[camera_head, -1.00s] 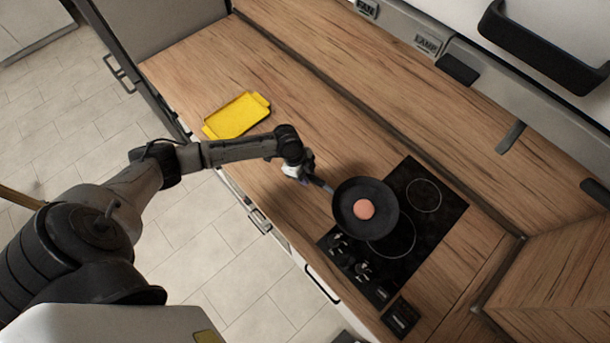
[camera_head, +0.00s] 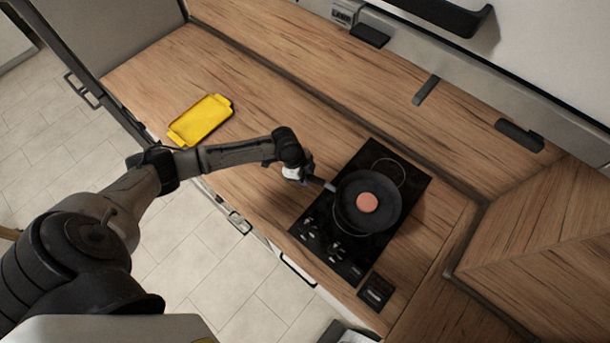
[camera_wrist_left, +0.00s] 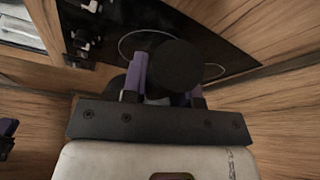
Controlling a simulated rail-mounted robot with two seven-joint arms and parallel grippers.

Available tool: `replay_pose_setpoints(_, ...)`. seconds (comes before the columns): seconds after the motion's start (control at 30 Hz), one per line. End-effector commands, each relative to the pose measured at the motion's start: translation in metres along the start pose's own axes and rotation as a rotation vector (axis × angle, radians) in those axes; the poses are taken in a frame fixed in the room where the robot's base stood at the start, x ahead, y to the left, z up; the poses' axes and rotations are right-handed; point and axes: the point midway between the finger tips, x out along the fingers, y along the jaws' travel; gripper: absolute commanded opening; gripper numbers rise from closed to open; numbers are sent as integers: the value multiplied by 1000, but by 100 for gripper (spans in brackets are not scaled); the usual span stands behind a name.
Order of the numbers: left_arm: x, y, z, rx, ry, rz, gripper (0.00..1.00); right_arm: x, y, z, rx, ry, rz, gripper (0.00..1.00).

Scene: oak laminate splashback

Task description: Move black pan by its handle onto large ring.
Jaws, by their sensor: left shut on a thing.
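The black pan (camera_head: 390,218) is over the black hob (camera_head: 318,222), with a round reddish-brown item (camera_head: 367,202) inside it. My left gripper (camera_head: 307,174) is shut on the pan's handle (camera_head: 322,183), to the left of the pan. In the left wrist view the dark rounded handle end (camera_wrist_left: 175,68) sits between the purple fingers. The large ring (camera_head: 340,228) is mostly hidden under the pan; an arc shows at the pan's lower left. I cannot tell whether the pan touches the hob. My right gripper is not in view.
A smaller ring (camera_head: 390,172) lies uncovered behind the pan. Hob controls (camera_head: 325,245) line its front. A yellow tray (camera_head: 200,121) lies on the wooden counter at the left. The counter between tray and hob is clear apart from my arm.

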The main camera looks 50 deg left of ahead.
Motion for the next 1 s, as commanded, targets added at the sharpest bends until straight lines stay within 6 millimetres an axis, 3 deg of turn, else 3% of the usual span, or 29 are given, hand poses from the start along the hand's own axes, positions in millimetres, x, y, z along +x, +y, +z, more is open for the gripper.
replay_pose_setpoints(0.47, -3, -1, -2, 1, 7, -2, 0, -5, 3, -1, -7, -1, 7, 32)
replay_pose_setpoints(1.0, 24, -1, 7, 1, 7, -2, 0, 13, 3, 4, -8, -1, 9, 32)
